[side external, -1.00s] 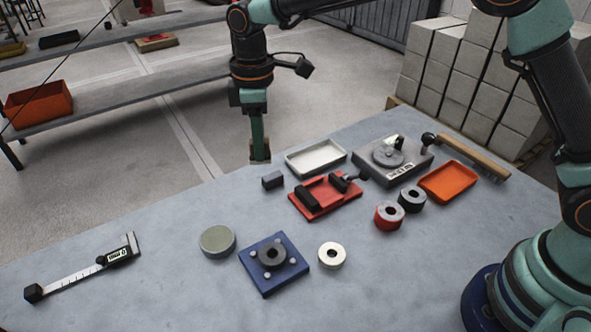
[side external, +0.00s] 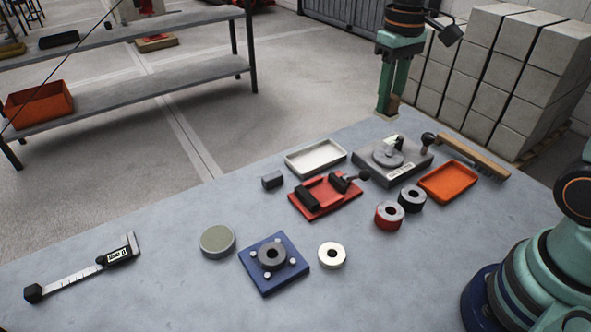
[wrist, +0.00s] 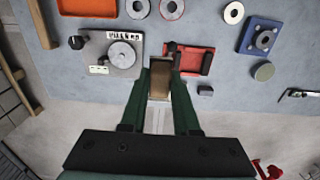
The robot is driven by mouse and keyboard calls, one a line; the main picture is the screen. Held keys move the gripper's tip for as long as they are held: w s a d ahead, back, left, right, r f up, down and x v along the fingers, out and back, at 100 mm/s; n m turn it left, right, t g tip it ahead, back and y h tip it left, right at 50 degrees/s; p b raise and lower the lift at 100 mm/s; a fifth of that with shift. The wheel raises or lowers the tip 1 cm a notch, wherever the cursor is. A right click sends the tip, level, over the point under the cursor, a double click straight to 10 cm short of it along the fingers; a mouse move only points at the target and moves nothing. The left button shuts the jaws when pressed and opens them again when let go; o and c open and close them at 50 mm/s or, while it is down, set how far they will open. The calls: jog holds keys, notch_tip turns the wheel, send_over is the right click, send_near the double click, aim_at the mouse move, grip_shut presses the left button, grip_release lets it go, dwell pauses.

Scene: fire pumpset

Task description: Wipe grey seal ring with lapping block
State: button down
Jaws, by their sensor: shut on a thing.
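My gripper (side external: 388,108) is shut on a tan-brown block (wrist: 159,82), which I take as the lapping block. The block shows clearly between the green fingers in the wrist view, and only its lower end shows in the side view. It is held in the air near the table's back edge, behind the grey fixture. A dark grey ring (side external: 272,254) sits on a blue plate (side external: 262,284) among several silver pins, well away from my gripper. Another dark grey ring (side external: 411,198) stands beside a red ring (side external: 389,215). I cannot tell which is the seal ring.
Near my gripper are the grey fixture (side external: 371,171), white tray (side external: 292,166), red vise (side external: 345,197) and orange tray (side external: 448,182) with a brush (side external: 472,155). A cream ring (side external: 332,256), round disc (side external: 217,241) and caliper (side external: 85,272) lie in front.

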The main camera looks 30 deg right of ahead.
jog(key=shift+a, duration=0.1)
jog(key=s+a+f+n, duration=0.1)
jog(key=a+f+n, duration=0.2)
jog(key=a, duration=0.7)
jog(key=s+a+f+n, duration=0.1)
jog(key=a+f+n, duration=0.2)
jog(key=a, duration=0.7)
jog(key=s+a+f+n, duration=0.2)
jog(key=a+f+n, duration=0.1)
jog(key=a, duration=0.7)
jog(key=shift+w+f, duration=0.1)
jog(key=shift+f, duration=3.85)
jog(key=shift+d+f, duration=0.3)
jog(key=shift+d, duration=1.8)
jog(key=a, duration=0.4)
jog(key=shift+a, duration=0.1)
notch_tip(320, 180, up, 8)
